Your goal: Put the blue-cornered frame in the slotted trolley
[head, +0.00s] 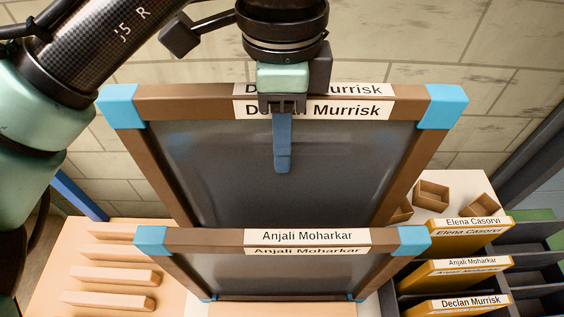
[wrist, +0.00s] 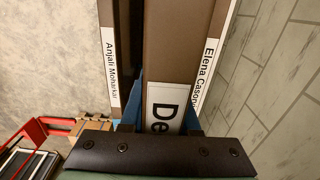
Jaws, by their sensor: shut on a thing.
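The blue-cornered frame labelled Declan Murrisk (head: 410,105) stands nearly upright in the head view, with a brown border and dark grey panel. My gripper (head: 282,150) is shut on the middle of its top bar, one blue finger down its front. In the wrist view the bar (wrist: 172,45) passes between my blue fingers (wrist: 163,112). A second blue-cornered frame, labelled Anjali Moharkar (head: 200,240), stands in front and hides its lower part. A frame labelled Elena Casorvi (wrist: 208,55) is close on its other side. A red-railed thing (wrist: 30,138) at the wrist view's lower left may be the slotted trolley.
Pale wooden bars (head: 110,275) lie in a row on a light surface at the left. Dark compartments (head: 535,265) at the right hold several name-labelled yellow-brown boxes (head: 455,270). Small open boxes (head: 431,195) sit behind them. A block wall (head: 400,45) closes the back.

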